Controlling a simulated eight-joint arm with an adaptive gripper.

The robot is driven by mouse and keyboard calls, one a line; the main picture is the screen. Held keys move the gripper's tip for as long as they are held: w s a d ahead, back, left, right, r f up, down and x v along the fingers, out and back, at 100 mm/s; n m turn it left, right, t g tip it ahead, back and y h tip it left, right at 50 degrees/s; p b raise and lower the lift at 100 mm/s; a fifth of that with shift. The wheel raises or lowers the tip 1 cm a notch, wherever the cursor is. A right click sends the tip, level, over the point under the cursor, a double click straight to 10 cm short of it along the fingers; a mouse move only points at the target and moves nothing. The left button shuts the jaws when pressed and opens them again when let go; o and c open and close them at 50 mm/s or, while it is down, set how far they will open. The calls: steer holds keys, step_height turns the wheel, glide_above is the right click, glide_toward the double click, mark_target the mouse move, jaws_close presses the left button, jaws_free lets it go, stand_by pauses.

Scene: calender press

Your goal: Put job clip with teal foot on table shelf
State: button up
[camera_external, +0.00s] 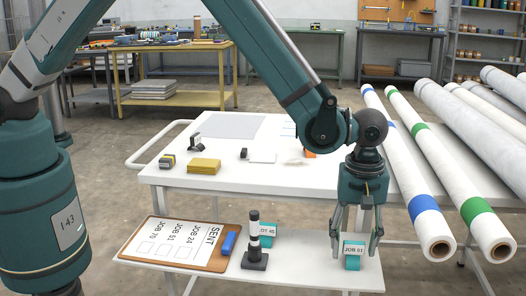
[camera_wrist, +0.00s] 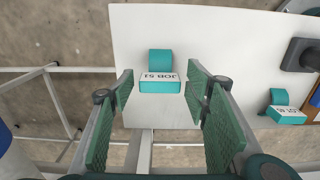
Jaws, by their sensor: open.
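The job clip with teal foot (camera_external: 353,263) stands near the right end of the white front shelf (camera_external: 300,278), its white label reading "JOB 51". In the wrist view the clip (camera_wrist: 160,86) lies ahead, in line with the gap between the fingers. My gripper (camera_external: 355,246) points down above it, open, with one finger to each side of the clip in the picture. I cannot tell whether the fingertips reach beside it or stay above. A second teal clip (camera_external: 268,230) with a label like "LOT 45" stands further left, partly behind a dark stand.
The dark stand (camera_external: 256,262) and a clipboard (camera_external: 180,243) with a blue piece occupy the shelf's left side. The white table (camera_external: 225,178) behind holds a yellow block (camera_external: 204,166) and small items. Long white rolls (camera_external: 435,160) lie close on the right.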

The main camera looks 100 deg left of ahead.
steer(key=shift+r, duration=0.15)
step_height(320, 180, up, 12)
steer(key=p, duration=0.2)
stand_by(0.5)
stand_by(0.5)
step_height(320, 180, up, 17)
steer(key=m+t, duration=0.2)
steer(key=m, duration=0.3)
glide_above(355, 242)
steer(key=s+d, duration=0.1)
steer(key=s, duration=0.8)
steer(key=s+d+r+m+t, duration=0.1)
steer(key=s+r+m, duration=0.2)
steer(key=s+r, duration=0.7)
steer(key=s+r+m+t, duration=0.1)
steer(key=s+m, duration=0.4)
steer(key=s, duration=0.9)
steer(key=s+d+r+m+t, duration=0.1)
steer(key=s+m+t, duration=0.2)
steer(key=s, duration=1)
steer(key=shift+s+d+r+m, duration=0.25)
steer(key=shift+s+m, duration=0.15)
steer(key=shift+m, duration=0.6)
